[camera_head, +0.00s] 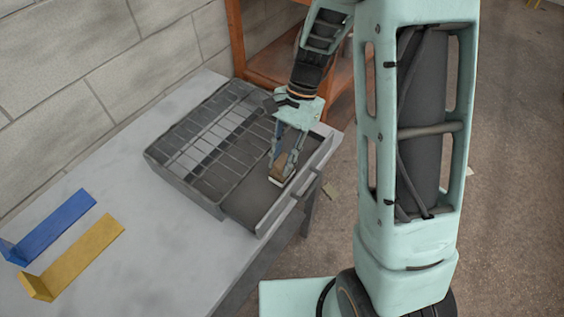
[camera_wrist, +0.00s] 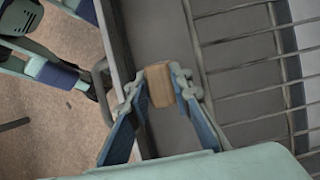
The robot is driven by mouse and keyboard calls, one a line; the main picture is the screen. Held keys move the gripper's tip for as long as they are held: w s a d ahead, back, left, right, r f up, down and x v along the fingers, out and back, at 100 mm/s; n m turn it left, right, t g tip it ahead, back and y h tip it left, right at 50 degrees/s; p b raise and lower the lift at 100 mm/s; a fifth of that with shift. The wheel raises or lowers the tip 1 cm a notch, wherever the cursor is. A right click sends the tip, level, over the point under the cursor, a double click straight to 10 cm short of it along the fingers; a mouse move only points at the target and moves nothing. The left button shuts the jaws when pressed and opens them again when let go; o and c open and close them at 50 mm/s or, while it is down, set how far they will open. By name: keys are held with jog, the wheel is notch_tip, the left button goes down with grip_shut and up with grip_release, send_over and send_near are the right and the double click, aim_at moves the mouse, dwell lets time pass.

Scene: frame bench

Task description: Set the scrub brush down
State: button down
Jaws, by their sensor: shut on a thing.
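The scrub brush (camera_wrist: 160,92) shows as a brown wooden block between my fingertips in the wrist view. In the head view the brush (camera_head: 281,166) is at the open tray or drawer part (camera_head: 252,204) of a grey metal unit. My gripper (camera_head: 284,168) is shut on the brush and points down. It also shows in the wrist view (camera_wrist: 160,88), with a finger against each side of the block. The bristles are hardly visible. I cannot tell whether the brush touches the drawer floor.
The grey unit has a wire rack (camera_head: 215,135) on top, left of the gripper, and a handle (camera_head: 297,190) at its front. A blue bracket (camera_head: 58,224) and a yellow bracket (camera_head: 82,254) lie on the bench (camera_head: 165,255). An orange shelf frame (camera_head: 262,75) stands behind.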

jog(key=shift+f, duration=0.2)
jog(key=c, duration=2)
grip_release()
jog(key=v, duration=1.2)
jog(key=shift+r, duration=0.25)
